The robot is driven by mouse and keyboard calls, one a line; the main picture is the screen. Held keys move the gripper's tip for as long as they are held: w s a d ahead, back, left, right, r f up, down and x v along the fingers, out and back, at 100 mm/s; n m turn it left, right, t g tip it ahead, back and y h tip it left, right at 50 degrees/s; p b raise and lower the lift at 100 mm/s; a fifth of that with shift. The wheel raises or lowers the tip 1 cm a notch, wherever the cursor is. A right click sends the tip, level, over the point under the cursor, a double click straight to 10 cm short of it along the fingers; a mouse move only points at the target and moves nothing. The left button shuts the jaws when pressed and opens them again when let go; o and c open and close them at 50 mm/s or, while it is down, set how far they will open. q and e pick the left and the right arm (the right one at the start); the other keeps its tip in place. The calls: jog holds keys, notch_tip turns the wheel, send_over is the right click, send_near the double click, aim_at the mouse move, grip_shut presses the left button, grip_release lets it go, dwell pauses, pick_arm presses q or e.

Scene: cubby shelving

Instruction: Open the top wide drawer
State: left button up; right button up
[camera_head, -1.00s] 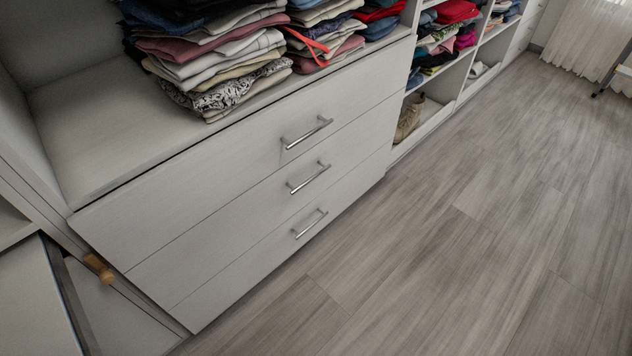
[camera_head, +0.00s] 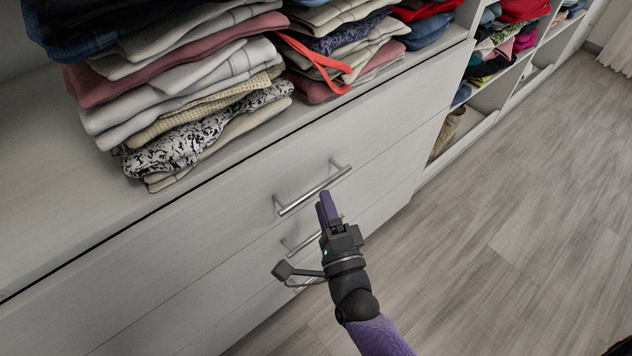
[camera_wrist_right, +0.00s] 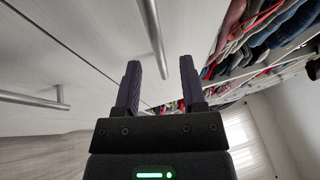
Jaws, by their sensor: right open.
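The top wide drawer (camera_head: 240,213) is a pale front under the shelf of folded clothes, flush with the cabinet. Its silver bar handle (camera_head: 312,190) shows in the head view and, end on, in the right wrist view (camera_wrist_right: 153,38). My right gripper (camera_head: 327,205) is just below and in front of that handle, near its right half. In the right wrist view its two purple fingers (camera_wrist_right: 160,85) are apart and empty, with the bar ahead of them, nearer the left finger. I cannot tell whether they touch it. My left gripper is not in view.
A second drawer handle (camera_head: 293,243) sits below, partly behind my right gripper, and another lower one is mostly hidden. Folded clothes (camera_head: 190,100) fill the shelf above. Open wooden floor (camera_head: 520,220) lies to the right.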

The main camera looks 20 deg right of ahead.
aim_at(318, 186)
jog(key=b+x, duration=0.1)
jog(key=x, duration=0.3)
jog(key=shift+w, duration=0.1)
grip_shut()
dwell(0.9)
dwell(0.4)
